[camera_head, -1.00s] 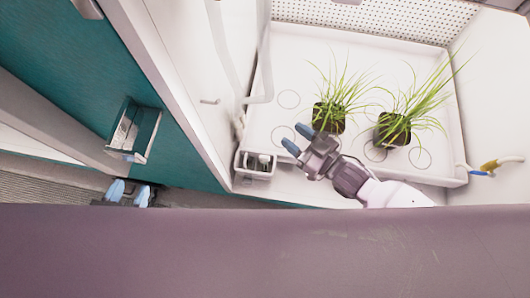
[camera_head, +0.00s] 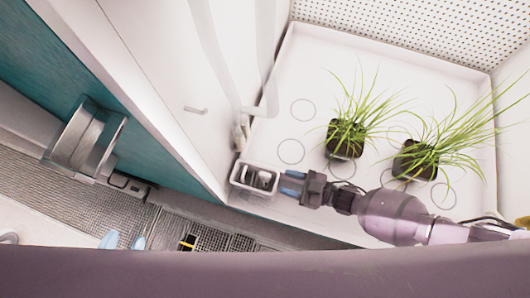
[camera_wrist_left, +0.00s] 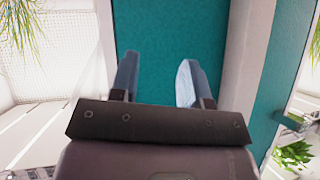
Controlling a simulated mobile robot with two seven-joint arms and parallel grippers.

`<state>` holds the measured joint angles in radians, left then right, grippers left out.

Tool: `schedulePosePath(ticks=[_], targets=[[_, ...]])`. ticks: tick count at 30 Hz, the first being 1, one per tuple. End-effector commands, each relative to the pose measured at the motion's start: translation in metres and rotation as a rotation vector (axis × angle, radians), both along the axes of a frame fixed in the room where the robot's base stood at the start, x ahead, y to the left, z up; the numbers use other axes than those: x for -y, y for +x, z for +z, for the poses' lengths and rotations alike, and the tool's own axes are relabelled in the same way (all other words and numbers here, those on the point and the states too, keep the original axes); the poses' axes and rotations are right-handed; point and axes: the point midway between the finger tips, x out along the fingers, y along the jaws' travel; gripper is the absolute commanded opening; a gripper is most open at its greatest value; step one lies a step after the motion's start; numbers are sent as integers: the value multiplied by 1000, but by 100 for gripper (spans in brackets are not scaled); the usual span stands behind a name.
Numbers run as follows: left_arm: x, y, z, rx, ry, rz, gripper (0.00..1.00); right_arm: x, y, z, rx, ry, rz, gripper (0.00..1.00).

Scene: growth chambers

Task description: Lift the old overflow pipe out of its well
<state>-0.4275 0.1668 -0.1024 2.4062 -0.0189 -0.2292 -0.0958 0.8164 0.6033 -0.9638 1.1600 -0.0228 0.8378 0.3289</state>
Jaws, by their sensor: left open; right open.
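The well (camera_head: 236,188) is a small white open box at the front left corner of the white tray. A short grey pipe (camera_head: 262,180), which looks like the old overflow pipe, stands inside it; its lower part is hidden. My right gripper (camera_head: 292,184) is open, with blue fingers pointing left at the right rim of the well. I cannot tell if it touches the rim. My left gripper (camera_head: 122,241) is low at the left, away from the well. In the left wrist view its blue fingers (camera_wrist_left: 158,82) are apart with nothing between them, facing a teal panel.
Two potted grasses (camera_head: 345,140) (camera_head: 415,160) stand on the white tray (camera_head: 310,60), behind my right arm. A white upright panel (camera_head: 150,80) borders the well on the left. A metal handle (camera_head: 85,138) sticks out of the teal front. A grated floor lies below.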

Motion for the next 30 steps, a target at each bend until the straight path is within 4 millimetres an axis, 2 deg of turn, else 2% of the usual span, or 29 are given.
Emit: schedulePosePath(ticks=[6, 14, 22, 30], targets=[[-1, -1, -1, 12, -7, 5, 43, -31, 9, -1, -1, 3, 0, 45], [-1, -1, -2, 20, -11, 7, 43, -46, 15, 0, -1, 3, 0, 45], [-2, -1, -4, 44, -23, 12, 43, -79, 26, 0, -4, 1, 1, 45], [-3, 1, -1, 63, -27, 16, 43, -86, 30, 2, -1, -3, 0, 45]])
